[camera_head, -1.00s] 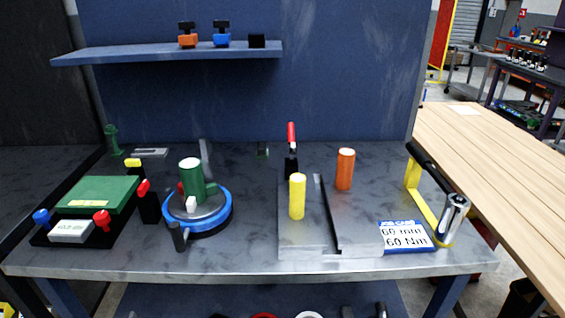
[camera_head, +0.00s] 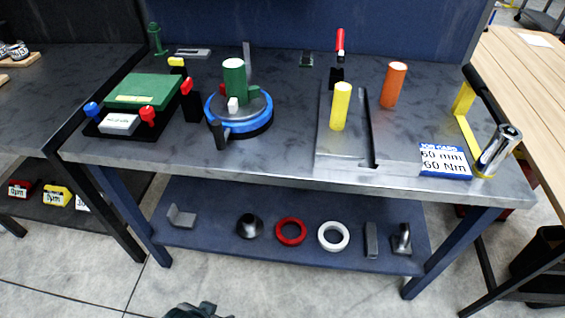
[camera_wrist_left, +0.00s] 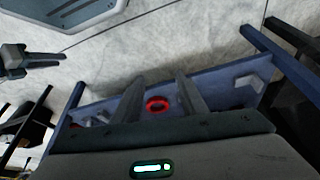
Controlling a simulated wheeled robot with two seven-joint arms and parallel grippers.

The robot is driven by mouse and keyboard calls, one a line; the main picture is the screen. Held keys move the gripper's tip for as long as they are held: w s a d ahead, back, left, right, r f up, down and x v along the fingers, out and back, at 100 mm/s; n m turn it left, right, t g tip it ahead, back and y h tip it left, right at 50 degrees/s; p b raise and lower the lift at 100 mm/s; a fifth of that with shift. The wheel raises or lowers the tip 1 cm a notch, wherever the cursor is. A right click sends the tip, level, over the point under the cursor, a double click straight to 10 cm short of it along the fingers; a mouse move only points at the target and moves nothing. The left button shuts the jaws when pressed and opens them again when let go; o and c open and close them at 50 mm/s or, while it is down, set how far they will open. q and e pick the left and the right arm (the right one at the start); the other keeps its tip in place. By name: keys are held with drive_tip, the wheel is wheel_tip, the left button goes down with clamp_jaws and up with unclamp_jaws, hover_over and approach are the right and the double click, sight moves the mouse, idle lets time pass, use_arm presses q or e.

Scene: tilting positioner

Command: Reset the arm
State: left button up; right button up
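My left gripper (camera_wrist_left: 158,85) shows in the left wrist view with its two fingers apart and nothing between them; the lower shelf lies well beyond. A dark part at the bottom edge of the head view (camera_head: 190,311) looks like the tip of this gripper. A grey gripper-like part at the left of the wrist view (camera_wrist_left: 30,58) seems to be my right gripper; its opening is unclear. On the bench, the blue round positioner (camera_head: 262,121) carries a green cylinder (camera_head: 234,80) and has a dark handle (camera_head: 222,136) at its front.
The bench (camera_head: 290,165) also bears a green box (camera_head: 144,91), a yellow cylinder (camera_head: 341,106), an orange cylinder (camera_head: 393,84) and a job card (camera_head: 444,160). The lower shelf (camera_head: 200,240) holds a red ring (camera_head: 291,219), a white ring (camera_head: 346,237) and other parts. Floor in front is clear.

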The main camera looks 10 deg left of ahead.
use_arm(q)
drive_tip(key=d+f+t, duration=0.1)
drive_tip(key=d+f, duration=0.1)
drive_tip(key=f, duration=1.1)
drive_tip(key=d+f+t+h, duration=0.1)
drive_tip(key=d+f+t, duration=0.1)
drive_tip(key=f, duration=1.1)
drive_tip(key=shift+s+d+m, duration=0.25)
drive_tip(key=shift+m, duration=0.05)
use_arm(e)
drive_tip(key=shift+w+r, duration=0.1)
drive_tip(key=shift+w, duration=0.3)
drive_tip(key=shift+s, duration=0.15)
drive_tip(key=shift+s+f, duration=0.2)
drive_tip(key=shift+s, duration=0.55)
drive_tip(key=shift+w, duration=0.1)
drive_tip(key=shift+w+r, duration=0.2)
drive_tip(key=shift+w, duration=0.6)
